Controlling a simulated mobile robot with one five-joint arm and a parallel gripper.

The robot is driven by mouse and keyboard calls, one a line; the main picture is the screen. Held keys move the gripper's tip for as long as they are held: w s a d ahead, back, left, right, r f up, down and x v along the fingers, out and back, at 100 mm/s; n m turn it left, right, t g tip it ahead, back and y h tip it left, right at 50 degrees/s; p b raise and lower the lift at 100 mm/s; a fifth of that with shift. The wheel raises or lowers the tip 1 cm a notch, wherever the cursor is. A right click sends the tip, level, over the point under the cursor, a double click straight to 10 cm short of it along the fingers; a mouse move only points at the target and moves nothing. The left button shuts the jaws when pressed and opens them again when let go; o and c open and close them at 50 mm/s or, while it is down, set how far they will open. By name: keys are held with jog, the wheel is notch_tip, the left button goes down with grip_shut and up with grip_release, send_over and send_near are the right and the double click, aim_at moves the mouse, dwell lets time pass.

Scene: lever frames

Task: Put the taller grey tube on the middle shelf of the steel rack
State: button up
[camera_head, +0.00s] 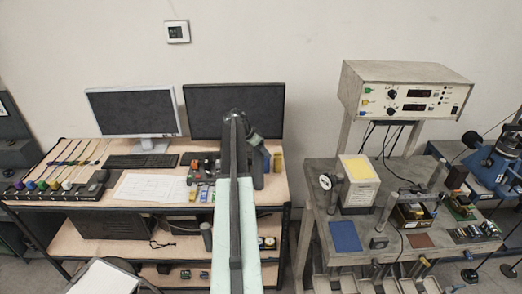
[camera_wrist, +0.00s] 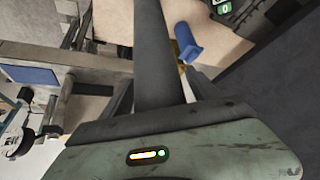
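In the wrist view my gripper (camera_wrist: 160,90) has its two dark fingers on either side of a long dark grey tube (camera_wrist: 153,45). The fingers look shut on it; its lower end is hidden behind the palm and its upper end leaves the frame. A short grey tube (camera_head: 207,236) stands at the front of the wooden desk's lower level in the head view. My arm reaches over this desk, and my gripper's fingers are hidden there. A grey metal bench (camera_head: 316,203) with a raised top shelf stands at right; I cannot tell whether it is the steel rack.
The wooden desk (camera_head: 140,212) carries two monitors (camera_head: 133,112), a keyboard (camera_head: 142,161) and small coloured parts. The grey bench holds an instrument box (camera_head: 405,92), a white box with a yellow top (camera_head: 357,185), a blue pad (camera_head: 345,236) and electronics. A gap separates desk and bench.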

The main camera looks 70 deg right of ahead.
jog(key=p+v, duration=0.6)
jog(key=v, duration=0.1)
jog(key=shift+s+d+r+p, duration=0.2)
jog(key=shift+d+r+p, duration=0.1)
jog(key=shift+r+p, duration=0.05)
jog(key=shift+w+a+r, duration=0.15)
jog(key=shift+a+r, duration=0.05)
jog(key=shift+r, duration=0.05)
jog(key=shift+w+f, duration=0.1)
jog(key=shift+f, duration=0.05)
jog(key=shift+a, duration=0.1)
